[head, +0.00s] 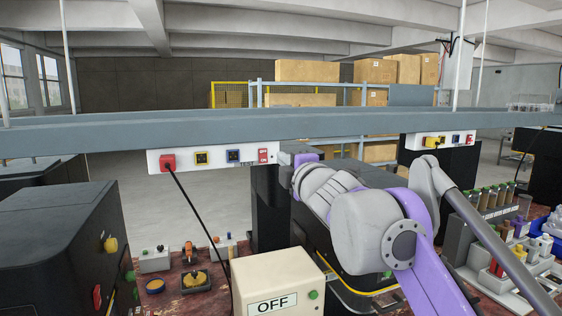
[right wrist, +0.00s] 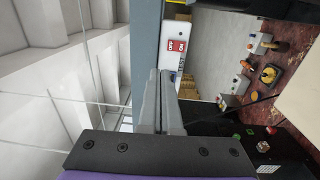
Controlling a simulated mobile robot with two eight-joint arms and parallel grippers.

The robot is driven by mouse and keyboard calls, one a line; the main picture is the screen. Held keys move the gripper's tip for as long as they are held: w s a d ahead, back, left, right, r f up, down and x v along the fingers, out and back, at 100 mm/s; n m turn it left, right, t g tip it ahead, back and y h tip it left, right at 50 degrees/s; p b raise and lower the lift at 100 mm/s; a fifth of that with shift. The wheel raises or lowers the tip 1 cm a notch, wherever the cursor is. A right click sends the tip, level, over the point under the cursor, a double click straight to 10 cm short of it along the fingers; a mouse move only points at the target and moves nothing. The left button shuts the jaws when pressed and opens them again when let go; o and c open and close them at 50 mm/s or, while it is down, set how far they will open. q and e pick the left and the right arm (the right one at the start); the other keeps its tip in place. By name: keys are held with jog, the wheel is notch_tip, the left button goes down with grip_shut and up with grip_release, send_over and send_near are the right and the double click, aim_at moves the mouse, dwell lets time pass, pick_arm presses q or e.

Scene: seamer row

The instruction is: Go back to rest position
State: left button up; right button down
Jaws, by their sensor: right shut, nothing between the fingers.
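My right arm, purple and grey, reaches forward from the lower right in the head view. Its gripper (head: 291,158) is small and partly hidden by its own wrist, close to the right end of a white power strip (head: 216,160). In the right wrist view the two grey fingers (right wrist: 159,74) are together with nothing between them. A red-and-white ON/OFF switch (right wrist: 177,46) shows just beyond the fingertips; it also shows on the strip in the head view (head: 265,155). I cannot tell whether the fingers touch the strip. My left gripper is not in view.
A long grey beam (head: 120,138) crosses in front, carrying the strip. Below are a black machine (head: 60,240), a cream box marked OFF (head: 278,283) and a bench with small controls. A rack of tubes (head: 492,205) stands right of my arm. A black cable (head: 195,210) hangs from the strip.

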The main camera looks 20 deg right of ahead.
jog(key=shift+w, duration=0.2)
jog(key=shift+s, duration=0.1)
jog(key=s+d+f+m+g+h, duration=0.1)
jog(key=s+f+m+g, duration=0.15)
jog(key=f, duration=0.45)
jog(key=s+d+f+m+g+h, duration=0.1)
jog(key=s+f+m, duration=0.1)
jog(key=f+m, duration=0.35)
jog(key=s+a+f+m+g, duration=0.1)
jog(key=s+f+m+g, duration=0.2)
jog(key=s+f, duration=0.6)
jog(key=s+a+f+m+g+y, duration=0.1)
jog(key=s+a+f+m+g, duration=0.1)
jog(key=s+f, duration=0.7)
jog(key=s+a+f+m+g, duration=0.1)
jog(key=s+f+m+g, duration=0.3)
jog(key=f, duration=1.8)
jog(key=s+m, duration=0.1)
jog(key=s, duration=0.3)
jog(key=shift+s+a, duration=0.3)
jog(key=shift+s, duration=0.1)
